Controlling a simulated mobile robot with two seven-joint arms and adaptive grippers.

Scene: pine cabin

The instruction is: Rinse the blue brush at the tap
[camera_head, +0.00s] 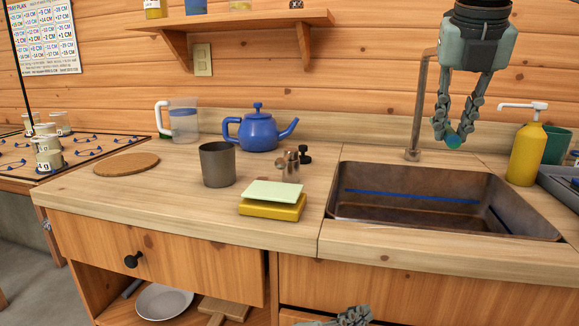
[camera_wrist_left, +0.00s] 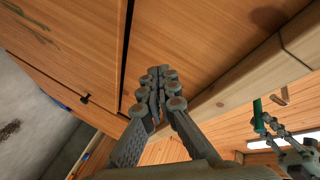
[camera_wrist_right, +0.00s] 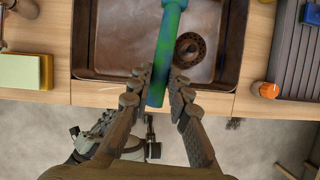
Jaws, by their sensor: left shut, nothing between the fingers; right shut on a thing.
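My right gripper (camera_head: 453,138) is above the sink (camera_head: 345,205), just right of the bent tap (camera_head: 421,95). It is shut on the blue brush (camera_wrist_right: 163,55), a rod mottled blue and green. In the head view only a teal end of the brush (camera_head: 453,142) shows between the fingertips. The right wrist view shows the brush running lengthwise between the fingers, over the sink basin and drain (camera_wrist_right: 190,50). No water shows from the tap; its mouth is hidden behind my right gripper. My left gripper (camera_head: 352,315) is shut and empty, low in front of the cabinet, and shows in the left wrist view (camera_wrist_left: 158,74).
A yellow soap bottle (camera_head: 526,152), green cup (camera_head: 557,145) and grey rack (camera_head: 566,183) stand right of the sink. Left of it are a yellow scale (camera_head: 272,208), small weights (camera_head: 290,160), a grey cup (camera_head: 217,165) and a blue teapot (camera_head: 258,133). A shelf (camera_head: 240,20) hangs above.

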